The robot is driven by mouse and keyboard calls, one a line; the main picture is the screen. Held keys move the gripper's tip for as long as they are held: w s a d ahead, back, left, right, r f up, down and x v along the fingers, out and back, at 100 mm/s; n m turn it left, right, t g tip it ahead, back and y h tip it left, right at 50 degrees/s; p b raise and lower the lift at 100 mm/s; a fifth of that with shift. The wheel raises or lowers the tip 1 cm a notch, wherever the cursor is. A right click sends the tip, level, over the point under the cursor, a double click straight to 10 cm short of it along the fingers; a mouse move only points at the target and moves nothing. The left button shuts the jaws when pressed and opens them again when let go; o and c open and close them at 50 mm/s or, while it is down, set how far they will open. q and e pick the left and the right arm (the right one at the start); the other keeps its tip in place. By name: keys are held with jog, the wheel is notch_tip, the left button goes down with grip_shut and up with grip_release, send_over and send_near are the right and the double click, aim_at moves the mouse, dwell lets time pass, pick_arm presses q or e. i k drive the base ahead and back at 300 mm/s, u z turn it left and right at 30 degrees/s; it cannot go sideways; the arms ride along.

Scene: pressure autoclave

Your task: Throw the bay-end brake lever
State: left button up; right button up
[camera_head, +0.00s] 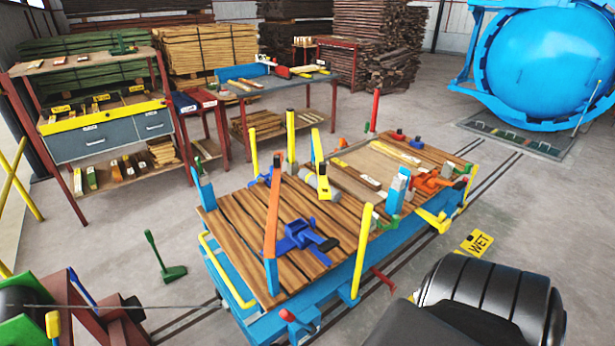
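A blue cart with a wooden plank deck (225,232) stands on floor rails in the middle of the view. A red-tipped handle (289,316) shows low at its near end, and a red bar (383,280) sticks out low on its right side. A green lever (156,250) on a green foot stands upright on the floor left of the cart. I cannot tell from this view which one is the bay-end brake lever. Neither of my grippers is in view; only a dark rounded part, probably of my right arm, fills the lower right.
A winch-like green and red frame (98,318) with a cable stands at the lower left. A yellow WET sign (477,243) lies right of the cart. Shelves (105,128) and a workbench (275,87) stand behind. The blue autoclave (545,60) is at the far right.

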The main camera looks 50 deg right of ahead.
aim_at(286, 314)
jog(key=z, duration=1.4)
